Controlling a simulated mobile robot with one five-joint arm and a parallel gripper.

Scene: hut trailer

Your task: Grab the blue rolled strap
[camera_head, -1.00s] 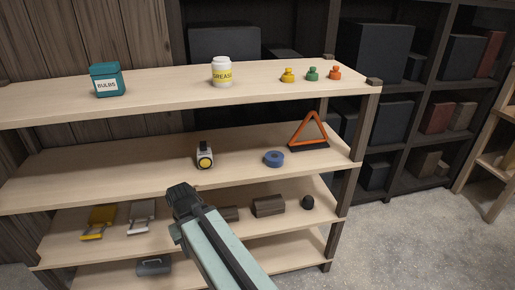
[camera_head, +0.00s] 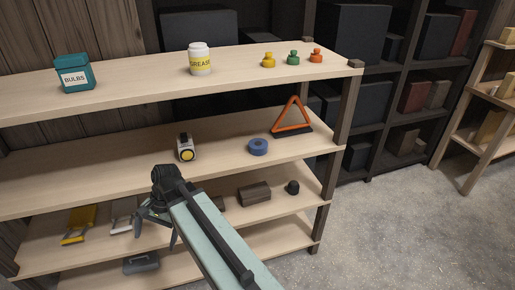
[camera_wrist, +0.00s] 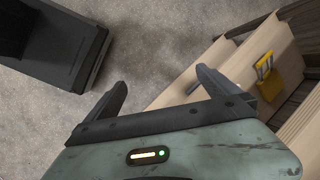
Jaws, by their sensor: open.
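The strap does not show in the wrist view.
The top shelf (camera_head: 130,93) overhangs with a grease can (camera_head: 199,59) and a bulbs box (camera_head: 74,73). The floor (camera_head: 400,235) at right is clear.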

